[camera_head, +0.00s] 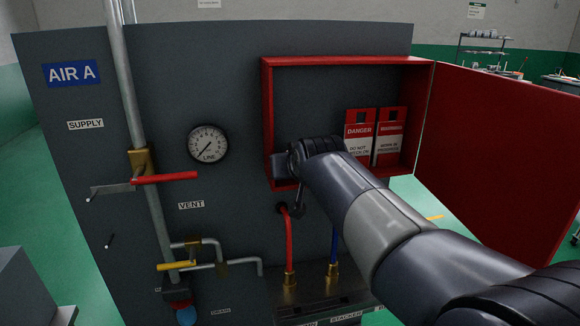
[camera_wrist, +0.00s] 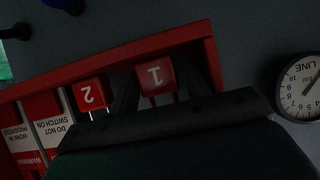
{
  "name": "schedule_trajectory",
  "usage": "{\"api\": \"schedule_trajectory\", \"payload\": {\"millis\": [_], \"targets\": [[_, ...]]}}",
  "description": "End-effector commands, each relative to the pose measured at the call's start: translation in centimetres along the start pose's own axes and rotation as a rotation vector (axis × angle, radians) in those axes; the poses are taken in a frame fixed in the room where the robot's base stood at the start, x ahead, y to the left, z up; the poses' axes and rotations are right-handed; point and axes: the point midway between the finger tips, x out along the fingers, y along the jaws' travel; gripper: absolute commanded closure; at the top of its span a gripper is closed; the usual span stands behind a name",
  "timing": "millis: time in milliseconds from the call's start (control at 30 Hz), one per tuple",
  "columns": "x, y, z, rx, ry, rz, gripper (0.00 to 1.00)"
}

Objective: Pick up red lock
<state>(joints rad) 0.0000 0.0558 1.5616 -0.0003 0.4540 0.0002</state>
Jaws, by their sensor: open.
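Two red locks show in the wrist view, the one marked 1 (camera_wrist: 155,77) and the one marked 2 (camera_wrist: 91,94). My gripper (camera_wrist: 164,68) is open, with a dark finger on either side of lock 1. I cannot tell whether the fingers touch it. In the head view my gripper (camera_head: 283,166) is at the box's lower left, and my arm hides the locks.
Red and white danger tags (camera_head: 390,136) stand inside the box, right of my gripper. The box's red door (camera_head: 495,165) hangs open at the right. The grey panel holds a gauge (camera_head: 208,144), a pipe with a red-handled valve (camera_head: 165,178) and a red hose (camera_head: 288,240) below.

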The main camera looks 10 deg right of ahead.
Motion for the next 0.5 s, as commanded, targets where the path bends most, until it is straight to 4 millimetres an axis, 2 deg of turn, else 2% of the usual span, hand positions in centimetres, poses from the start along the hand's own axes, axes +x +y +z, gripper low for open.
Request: {"api": "schedule_trajectory", "payload": {"millis": [100,500], "targets": [[-0.03,0.0,-0.01,0.0,0.001,0.0,0.56],[-0.06,0.0,-0.02,0.0,0.001,0.0,0.89]]}}
